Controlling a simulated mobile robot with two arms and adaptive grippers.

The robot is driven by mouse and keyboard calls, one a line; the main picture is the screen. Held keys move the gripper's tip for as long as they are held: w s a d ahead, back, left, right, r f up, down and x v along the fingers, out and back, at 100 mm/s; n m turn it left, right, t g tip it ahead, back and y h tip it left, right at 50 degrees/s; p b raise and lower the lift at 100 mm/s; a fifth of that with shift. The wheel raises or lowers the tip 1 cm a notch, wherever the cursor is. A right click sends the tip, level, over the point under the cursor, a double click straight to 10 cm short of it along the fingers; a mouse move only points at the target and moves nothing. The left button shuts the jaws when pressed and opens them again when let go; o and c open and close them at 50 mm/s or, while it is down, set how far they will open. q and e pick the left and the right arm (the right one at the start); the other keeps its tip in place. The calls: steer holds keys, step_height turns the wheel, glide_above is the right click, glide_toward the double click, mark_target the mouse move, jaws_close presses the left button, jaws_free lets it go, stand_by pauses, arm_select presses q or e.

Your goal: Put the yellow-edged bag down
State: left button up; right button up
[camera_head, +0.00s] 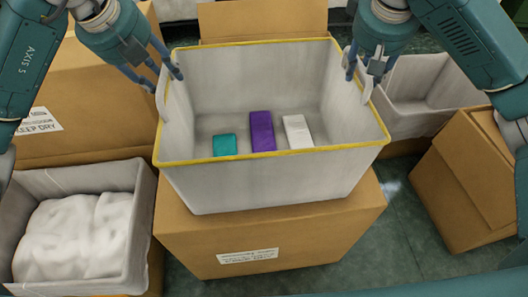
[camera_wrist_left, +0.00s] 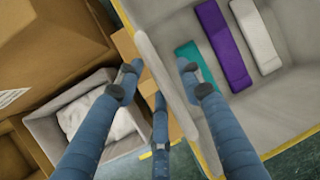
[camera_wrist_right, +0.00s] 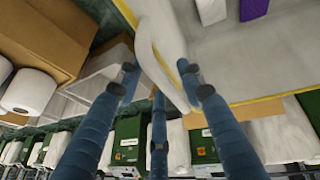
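The yellow-edged bag (camera_head: 270,182) is a light grey, open-topped fabric bin with a yellow rim. It stands upright on a cardboard box (camera_head: 330,228). Inside lie a teal block (camera_head: 224,145), a purple block (camera_head: 262,131) and a white block (camera_head: 298,130). My left gripper (camera_head: 165,78) is at the bag's left handle, and my right gripper (camera_head: 362,72) is at its right handle. In the left wrist view, the left handle (camera_wrist_left: 165,85) stands between spread fingers. In the right wrist view, the right handle (camera_wrist_right: 155,60) also stands between spread fingers, with a gap visible on one side.
A grey bin (camera_head: 138,215) with a white bundle (camera_head: 72,238) stands at lower left. Another grey bin (camera_head: 420,122) stands at right, near a tilted cardboard box (camera_head: 455,195). A large cardboard box (camera_head: 95,95) is behind at left. Green floor (camera_head: 405,235) shows at right.

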steer(key=shift+r, duration=0.1)
arm_select(q)
steer(key=v, duration=1.2)
arm_select(e)
steer(key=v, duration=1.2)
arm_select(q)
steer(key=shift+f, duration=0.1)
arm_select(e)
steer(key=shift+s+f, duration=0.1)
steer(key=shift+f, duration=0.1)
